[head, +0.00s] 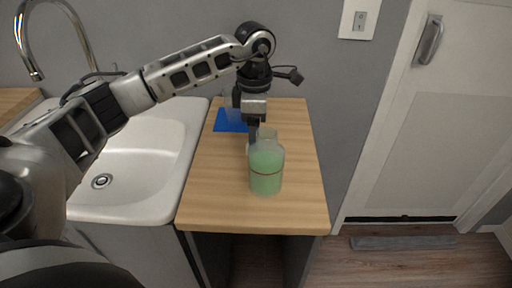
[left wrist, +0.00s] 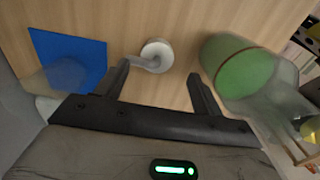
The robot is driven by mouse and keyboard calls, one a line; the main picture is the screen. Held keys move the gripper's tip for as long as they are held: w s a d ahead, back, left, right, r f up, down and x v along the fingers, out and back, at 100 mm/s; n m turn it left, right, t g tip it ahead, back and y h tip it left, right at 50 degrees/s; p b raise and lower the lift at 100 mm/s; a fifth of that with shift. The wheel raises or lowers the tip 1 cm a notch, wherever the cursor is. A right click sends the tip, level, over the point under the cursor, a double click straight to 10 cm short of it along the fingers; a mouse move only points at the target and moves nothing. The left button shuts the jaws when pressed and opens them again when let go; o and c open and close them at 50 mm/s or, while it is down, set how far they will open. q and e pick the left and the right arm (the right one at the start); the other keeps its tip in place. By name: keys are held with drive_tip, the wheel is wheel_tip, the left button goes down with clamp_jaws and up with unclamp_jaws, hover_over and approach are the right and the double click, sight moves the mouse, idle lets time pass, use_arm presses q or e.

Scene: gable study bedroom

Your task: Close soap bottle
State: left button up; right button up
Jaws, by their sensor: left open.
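The soap bottle (head: 266,172) is clear with green liquid and stands upright near the middle of the wooden counter; its neck looks bare. In the left wrist view the bottle (left wrist: 240,70) is at the right, outside my fingers. A grey-white piece with a round disc and bent stem, apparently the pump cap (left wrist: 157,52), is on the counter between my fingertips. My left gripper (head: 253,142) points down just behind the bottle. In the left wrist view its fingers (left wrist: 159,74) are apart, with the cap's stem near the left fingertip; contact is unclear. My right gripper is out of view.
A blue square (head: 228,122) lies at the counter's back left, with a blurred translucent object over it in the wrist view. A white sink (head: 150,170) with a chrome faucet (head: 22,45) is left. The wooden counter (head: 220,195) is clear in front. A white door (head: 440,120) is right.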

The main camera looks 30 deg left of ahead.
use_arm(q)
drive_tip(key=f, duration=0.4)
drive_tip(key=shift+w+f, duration=0.25)
drive_tip(key=shift+f, duration=0.15)
drive_tip(key=c, duration=1)
